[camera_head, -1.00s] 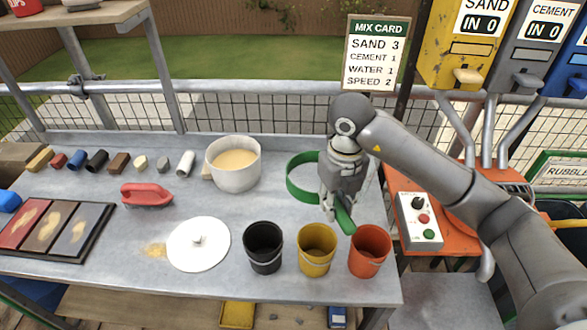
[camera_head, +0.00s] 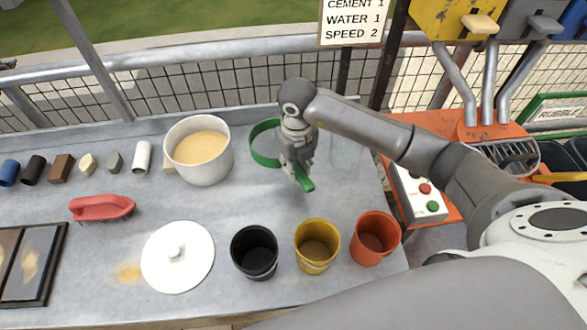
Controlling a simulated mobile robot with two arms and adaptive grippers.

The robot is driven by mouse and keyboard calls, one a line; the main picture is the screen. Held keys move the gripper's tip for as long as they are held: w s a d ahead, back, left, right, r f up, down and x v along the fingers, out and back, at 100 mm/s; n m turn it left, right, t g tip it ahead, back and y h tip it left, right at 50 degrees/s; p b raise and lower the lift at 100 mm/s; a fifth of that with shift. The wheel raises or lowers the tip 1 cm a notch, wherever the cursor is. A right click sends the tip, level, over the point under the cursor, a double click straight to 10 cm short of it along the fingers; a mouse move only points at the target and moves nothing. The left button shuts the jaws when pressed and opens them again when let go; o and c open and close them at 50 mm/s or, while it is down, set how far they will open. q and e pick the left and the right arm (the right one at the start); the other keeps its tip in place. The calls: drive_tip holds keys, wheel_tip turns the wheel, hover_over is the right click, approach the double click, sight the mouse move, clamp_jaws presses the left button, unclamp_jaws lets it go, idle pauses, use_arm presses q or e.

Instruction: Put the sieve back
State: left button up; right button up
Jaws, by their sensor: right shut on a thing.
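The sieve (camera_head: 257,157) is a green ring with a green handle, in the middle of the head view near the back of the bench. My right gripper (camera_head: 297,172) is shut on the sieve's handle, whose end sticks out below the fingers. The gripper hides part of the ring's right side. The ring is just right of the white pot of sand-coloured material (camera_head: 212,172). I cannot tell whether the sieve touches the bench. My left gripper is not in view.
Black (camera_head: 254,268), yellow (camera_head: 318,262) and orange buckets (camera_head: 364,250) stand along the front. A white lid (camera_head: 160,270) and a red-handled tool (camera_head: 101,208) lie to the left. An orange stand with a button box (camera_head: 418,187) is at right. The bench (camera_head: 219,222) is clear before the pot.

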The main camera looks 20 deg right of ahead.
drive_tip(key=shift+w+f, duration=0.1)
drive_tip(key=shift+f, duration=0.25)
wheel_tip(320, 180, down, 3)
drive_tip(key=shift+f+p, duration=0.2)
drive_tip(key=shift+p, duration=0.1)
drive_tip(key=shift+f, duration=0.15)
drive_tip(key=o, duration=1)
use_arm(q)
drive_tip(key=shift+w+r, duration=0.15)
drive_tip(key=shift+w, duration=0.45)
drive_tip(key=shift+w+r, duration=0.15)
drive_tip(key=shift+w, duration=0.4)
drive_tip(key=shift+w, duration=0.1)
